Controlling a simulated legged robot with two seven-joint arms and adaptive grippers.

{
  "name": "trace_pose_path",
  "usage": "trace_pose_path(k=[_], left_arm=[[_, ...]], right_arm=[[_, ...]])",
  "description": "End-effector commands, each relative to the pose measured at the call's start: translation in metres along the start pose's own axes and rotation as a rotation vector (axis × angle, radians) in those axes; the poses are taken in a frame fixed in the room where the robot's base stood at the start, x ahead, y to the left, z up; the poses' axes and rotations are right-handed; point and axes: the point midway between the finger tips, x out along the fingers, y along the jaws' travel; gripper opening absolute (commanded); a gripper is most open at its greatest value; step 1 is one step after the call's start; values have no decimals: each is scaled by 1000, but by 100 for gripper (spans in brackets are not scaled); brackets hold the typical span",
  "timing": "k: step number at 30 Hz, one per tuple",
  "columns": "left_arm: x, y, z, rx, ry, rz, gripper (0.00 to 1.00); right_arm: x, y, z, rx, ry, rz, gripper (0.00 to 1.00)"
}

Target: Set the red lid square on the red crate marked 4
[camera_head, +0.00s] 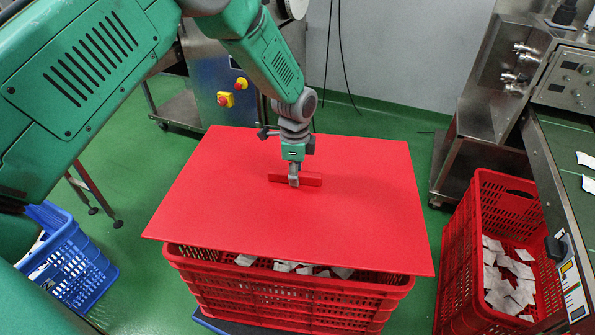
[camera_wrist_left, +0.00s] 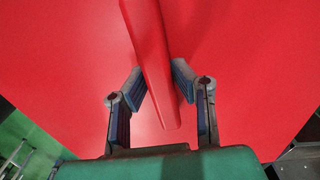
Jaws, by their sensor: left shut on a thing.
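The red lid (camera_head: 345,215) is a large flat red panel with a raised bar handle (camera_head: 310,179) at its middle. My left gripper (camera_head: 294,180) is shut on the handle from above. In the left wrist view the fingers (camera_wrist_left: 158,88) stand on both sides of the handle (camera_wrist_left: 150,50), over the lid's red surface (camera_wrist_left: 250,60). The lid is over a red crate (camera_head: 290,300) that holds white teabags. Teabags show between the lid's front edge and the crate's rim, so the lid looks raised. The crate's number is not visible. My right gripper is not in view.
Another red crate (camera_head: 456,270) with teabags stands at the right, beside a steel machine (camera_head: 560,190). A blue crate (camera_head: 75,262) is at the left. A steel cabinet with yellow and red buttons (camera_head: 225,99) is behind. Green floor shows between them.

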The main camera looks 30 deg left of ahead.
Motion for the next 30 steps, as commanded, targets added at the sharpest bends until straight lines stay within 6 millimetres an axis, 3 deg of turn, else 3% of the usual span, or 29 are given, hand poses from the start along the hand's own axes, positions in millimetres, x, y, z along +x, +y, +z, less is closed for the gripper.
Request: trace_pose_path(k=[15,30], left_arm=[[42,0,-3,0,-3,-4,0],[44,-1,-1,-1,0,-4,0]], right_arm=[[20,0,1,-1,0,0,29],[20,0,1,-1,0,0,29]])
